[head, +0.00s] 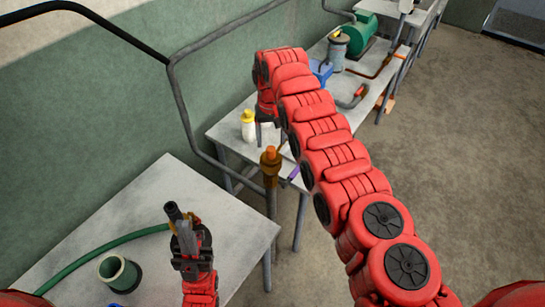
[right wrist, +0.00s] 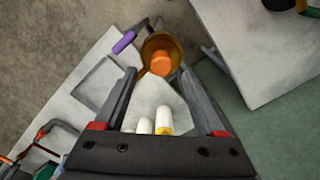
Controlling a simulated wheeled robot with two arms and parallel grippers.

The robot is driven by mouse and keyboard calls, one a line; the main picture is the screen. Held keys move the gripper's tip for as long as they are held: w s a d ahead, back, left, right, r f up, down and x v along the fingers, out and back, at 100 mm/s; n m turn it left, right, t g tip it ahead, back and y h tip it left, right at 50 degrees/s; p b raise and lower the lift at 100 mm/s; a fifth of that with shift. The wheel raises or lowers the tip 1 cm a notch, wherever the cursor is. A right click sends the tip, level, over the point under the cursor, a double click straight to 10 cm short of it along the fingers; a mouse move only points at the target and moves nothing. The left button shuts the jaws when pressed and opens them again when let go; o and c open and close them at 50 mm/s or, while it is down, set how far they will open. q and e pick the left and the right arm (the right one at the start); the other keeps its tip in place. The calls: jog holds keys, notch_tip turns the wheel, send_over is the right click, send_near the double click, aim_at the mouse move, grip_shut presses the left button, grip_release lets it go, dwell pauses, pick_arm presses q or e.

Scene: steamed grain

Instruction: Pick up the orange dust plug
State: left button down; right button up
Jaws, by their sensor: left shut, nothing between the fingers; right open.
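The orange dust plug (head: 270,150) sits at the top of a brown metal fitting (head: 271,165) on an upright pipe, between the two tables. In the right wrist view the plug (right wrist: 161,63) shows inside the fitting's round rim (right wrist: 162,40). My right gripper (head: 268,122) is open and empty; its fingers (right wrist: 158,75) point toward the plug, one on each side in that view. Contact is not visible, and the exact gap cannot be told. My left gripper (head: 174,212) is shut and empty above the near table.
The near table (head: 240,222) holds a green cup (head: 118,272) and a green hose (head: 120,240). The far bench holds a white bottle with yellow cap (head: 248,128), a purple-handled tool (head: 293,173) and a green motor (head: 360,35). A dark pipe runs along the wall.

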aim_at(271, 148)
jog(key=f, duration=0.1)
jog(key=s+f, duration=0.1)
jog(key=f, duration=0.1)
jog(key=shift+f+p, duration=0.3)
jog(key=shift+w+f, duration=0.25)
jog(key=shift+w, duration=0.05)
jog(key=shift+s+a+r, duration=0.1)
jog(key=c, duration=0.6)
grip_shut()
